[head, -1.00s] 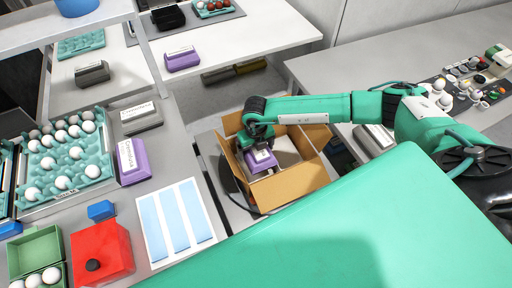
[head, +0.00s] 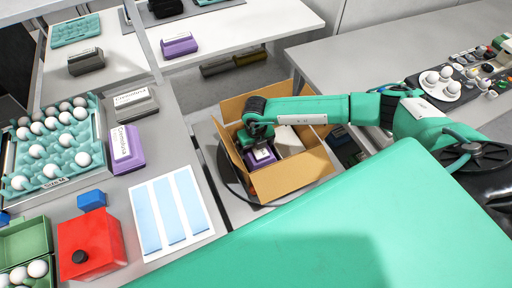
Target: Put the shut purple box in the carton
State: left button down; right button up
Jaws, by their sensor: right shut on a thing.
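The open cardboard carton (head: 290,182) stands between the tables with its flaps up. My right gripper (head: 258,148) reaches into it from above and is shut on a purple box (head: 262,157) with a white label, down inside the carton. A pale box lies beside it in the carton. The fingertips are partly hidden by the wrist, and I cannot tell whether the held box touches the carton floor. Another purple box (head: 126,150) stands on the left table, and one more purple box (head: 179,44) is on the back table. My left gripper is not in view.
On the left table are an egg tray (head: 62,150), a grey box (head: 136,104), a red box (head: 90,246), a green egg box (head: 22,240) and a blue-striped sheet (head: 172,213). The right table's near left part is clear.

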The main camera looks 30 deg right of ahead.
jog(key=shift+s+f, duration=0.1)
jog(key=shift+f, duration=0.05)
jog(key=o, duration=0.6)
jog(key=shift+s, duration=0.1)
jog(key=shift+o, duration=0.2)
jog(key=shift+r, duration=0.4)
jog(key=r+b, duration=0.1)
jog(key=r, duration=0.5)
jog(key=r+b, duration=0.2)
jog(key=r, duration=0.4)
jog(key=shift+w, duration=0.2)
jog(key=shift+a+r, duration=0.1)
jog(key=shift+r, duration=0.6)
